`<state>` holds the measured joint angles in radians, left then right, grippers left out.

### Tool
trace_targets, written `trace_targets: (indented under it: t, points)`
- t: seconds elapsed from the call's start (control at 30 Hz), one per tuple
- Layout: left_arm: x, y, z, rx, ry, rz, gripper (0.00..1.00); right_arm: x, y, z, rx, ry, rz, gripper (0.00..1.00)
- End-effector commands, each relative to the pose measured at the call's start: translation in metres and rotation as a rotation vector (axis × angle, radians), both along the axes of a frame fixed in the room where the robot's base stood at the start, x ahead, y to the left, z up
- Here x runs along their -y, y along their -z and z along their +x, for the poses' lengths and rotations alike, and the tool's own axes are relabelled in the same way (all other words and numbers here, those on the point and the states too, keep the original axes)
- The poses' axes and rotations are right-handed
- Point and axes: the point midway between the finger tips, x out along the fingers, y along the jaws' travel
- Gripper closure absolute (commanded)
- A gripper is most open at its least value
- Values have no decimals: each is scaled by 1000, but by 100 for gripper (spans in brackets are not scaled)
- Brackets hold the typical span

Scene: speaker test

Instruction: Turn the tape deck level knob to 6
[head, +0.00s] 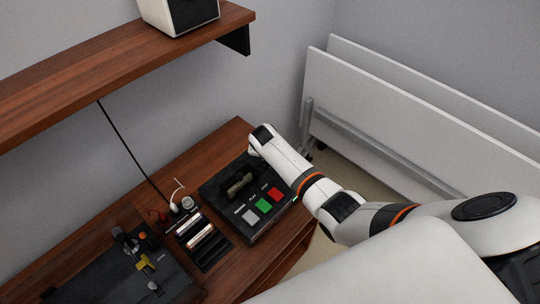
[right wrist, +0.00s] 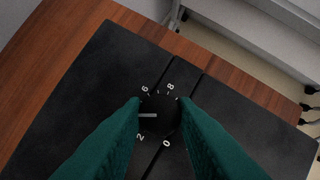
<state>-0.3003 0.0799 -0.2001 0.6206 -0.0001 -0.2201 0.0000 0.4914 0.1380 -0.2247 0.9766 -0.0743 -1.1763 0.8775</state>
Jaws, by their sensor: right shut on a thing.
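The black tape deck (head: 214,191) sits on the wooden desk, with white, green and red buttons along its front; its dark top also fills much of the right wrist view (right wrist: 85,85). The round black level knob (right wrist: 159,116) is between my right gripper's teal fingers (right wrist: 160,106), which are shut on it from both sides. Its white pointer line points left, between the printed 2 and 6; the mark there is hidden by the left finger. The 8 and 0 also show. In the head view my right arm reaches over the deck's far right corner and the knob is hidden.
A rack of cassettes (head: 207,242) and a dark device (head: 130,280) with small knobs stand left of the deck. A wooden shelf (head: 90,78) with a white speaker (head: 180,14) hangs above. White folded panels (head: 400,110) stand at the right. A black cable runs down the wall.

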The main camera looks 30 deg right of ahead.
Motion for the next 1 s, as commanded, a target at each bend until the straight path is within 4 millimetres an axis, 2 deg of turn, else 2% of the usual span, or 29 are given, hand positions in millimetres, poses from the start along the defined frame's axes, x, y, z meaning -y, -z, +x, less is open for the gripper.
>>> trace_targets:
  t: [0.37, 0.7, 1.0]
  points:
    - [0, 17, 0, 0, 0, 0, 44, -3, 2, 4, 4, 359, 3, 96]
    - [0, 44, 0, 0, 0, 0, 44, -2, 3, 6, 5, 675, 2, 96]
    - [0, 65, 0, 0, 0, 0, 44, -2, 1, 7, 5, 887, 1, 96]
